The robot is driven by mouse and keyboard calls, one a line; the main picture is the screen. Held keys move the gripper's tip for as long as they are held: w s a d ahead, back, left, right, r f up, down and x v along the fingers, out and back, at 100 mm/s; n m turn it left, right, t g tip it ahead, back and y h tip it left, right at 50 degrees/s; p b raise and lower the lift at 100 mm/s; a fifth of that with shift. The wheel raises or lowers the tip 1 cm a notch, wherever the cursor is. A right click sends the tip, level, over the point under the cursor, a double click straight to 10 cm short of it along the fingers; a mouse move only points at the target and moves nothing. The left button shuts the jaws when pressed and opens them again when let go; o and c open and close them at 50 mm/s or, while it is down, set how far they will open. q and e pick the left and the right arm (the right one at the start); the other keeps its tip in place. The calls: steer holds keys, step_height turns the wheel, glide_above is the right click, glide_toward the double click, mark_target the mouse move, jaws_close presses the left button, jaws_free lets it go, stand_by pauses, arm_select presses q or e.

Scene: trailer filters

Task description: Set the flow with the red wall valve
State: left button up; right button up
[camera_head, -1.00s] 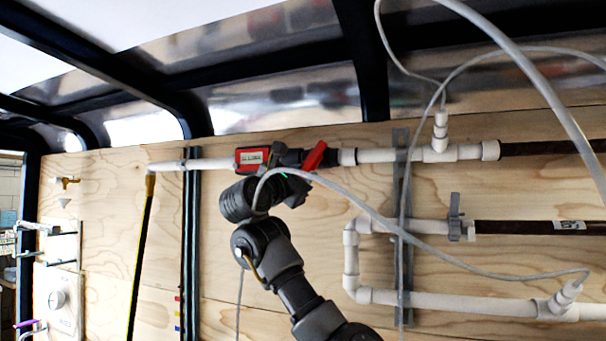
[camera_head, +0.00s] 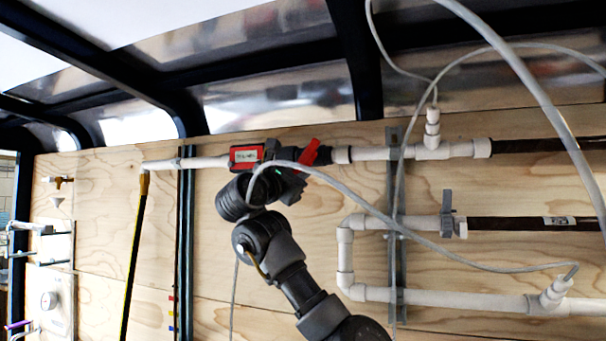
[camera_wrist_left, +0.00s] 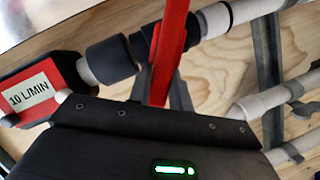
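The red valve handle (camera_head: 310,152) sits on the dark valve body in the upper white wall pipe and slants up to the right. In the left wrist view the handle (camera_wrist_left: 170,50) rises close in front of my gripper. My left gripper (camera_head: 284,170) is at the valve, just left of and below the handle. Grey finger parts (camera_wrist_left: 178,95) show on either side of the handle's lower end; their grip on it is unclear. Left of the valve, a red flow meter (camera_head: 246,156) reads "10 L/MIN" on its label (camera_wrist_left: 29,98). My right gripper is not in view.
A grey cable (camera_head: 350,193) loops across my wrist. More white pipes (camera_head: 430,297) run lower right on a metal strut (camera_head: 397,260). A yellow-black hose (camera_head: 135,240) hangs at left. Bare plywood (camera_head: 120,225) lies around these.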

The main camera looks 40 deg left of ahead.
arm_select(q)
steer(key=o, duration=0.4)
steer(key=shift+s+f, duration=0.15)
steer(key=shift+s, duration=0.05)
steer(key=b+v, duration=0.6)
steer(key=v, duration=0.4)
steer(key=shift+s+d, duration=0.1)
steer(key=shift+s, duration=0.05)
